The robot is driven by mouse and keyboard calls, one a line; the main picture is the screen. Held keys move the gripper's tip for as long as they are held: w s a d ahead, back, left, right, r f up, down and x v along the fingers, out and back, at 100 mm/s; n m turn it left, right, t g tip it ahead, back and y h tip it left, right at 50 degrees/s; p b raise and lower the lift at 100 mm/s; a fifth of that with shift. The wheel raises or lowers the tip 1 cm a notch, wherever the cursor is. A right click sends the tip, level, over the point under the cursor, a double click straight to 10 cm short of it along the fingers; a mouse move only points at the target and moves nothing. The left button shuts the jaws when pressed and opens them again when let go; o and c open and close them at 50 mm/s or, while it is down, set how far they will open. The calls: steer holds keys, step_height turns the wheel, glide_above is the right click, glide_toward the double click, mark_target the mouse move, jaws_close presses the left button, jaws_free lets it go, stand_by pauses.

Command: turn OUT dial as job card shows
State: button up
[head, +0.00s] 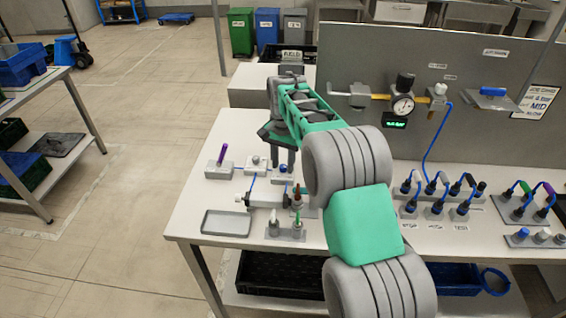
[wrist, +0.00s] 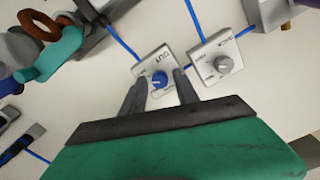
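The OUT dial is a blue knob (wrist: 159,81) on a pale grey block (wrist: 153,63) marked OUT, seen in the wrist view. My gripper (wrist: 162,80) is open, with its two dark fingertips on either side of the blue knob and a visible gap to it. The knob's pointer setting is too small to read. In the head view the OUT block (head: 283,175) lies below my gripper (head: 276,145), which points down at the bench. The job card (head: 539,101) is on the grey panel at the right; the word MID is legible, the rest is not clear.
A second block with a grey knob (wrist: 223,65) stands just right of the OUT block. In the head view, a purple-handled block (head: 219,167), a grey tray (head: 227,223) and small posts (head: 286,228) stand nearby.

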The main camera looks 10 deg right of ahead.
mark_target(283, 166)
jaws_close()
steer(key=shift+n, duration=0.3)
stand_by(0.3)
steer(key=n+p, duration=0.2)
steer(key=n, duration=0.3)
steer(key=shift+r, duration=0.1)
steer(key=n, duration=0.6)
steer(key=shift+p, duration=0.4)
steer(key=shift+w, duration=0.1)
steer(key=shift+o, duration=1.1)
jaws_free()
step_height(283, 166, up, 8)
steer(key=shift+f+b, duration=0.15)
steer(key=shift+b, duration=0.2)
